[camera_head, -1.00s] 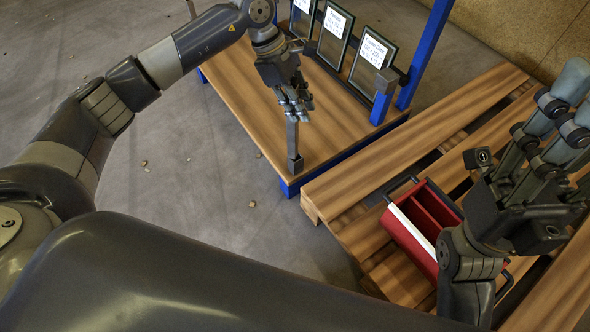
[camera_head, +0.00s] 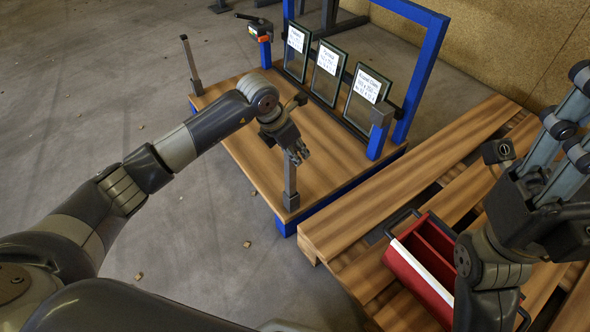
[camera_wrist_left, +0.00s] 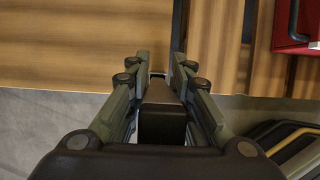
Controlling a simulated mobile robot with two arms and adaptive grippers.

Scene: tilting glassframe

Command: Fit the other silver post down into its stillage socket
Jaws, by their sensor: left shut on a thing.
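The silver post (camera_head: 290,180) stands upright at the near corner of the wooden stillage deck (camera_head: 240,150). Its foot meets a wider dark block at the corner; I cannot tell how deep it sits. My left gripper (camera_head: 298,152) is shut on the upper part of this post. In the left wrist view the post's dark top (camera_wrist_left: 162,115) lies between the fingers. A second silver post (camera_head: 191,66) stands upright at the far left corner of the deck. My right gripper (camera_head: 575,100) is at the right edge, partly cut off, and its finger opening is unclear.
Several labelled glass panes (camera_head: 327,72) lean along the blue frame (camera_head: 425,65) at the back of the deck. A red tray (camera_head: 412,268) sits on the wooden pallet (camera_head: 345,228) to the right. Small scraps lie on the open grey floor at left.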

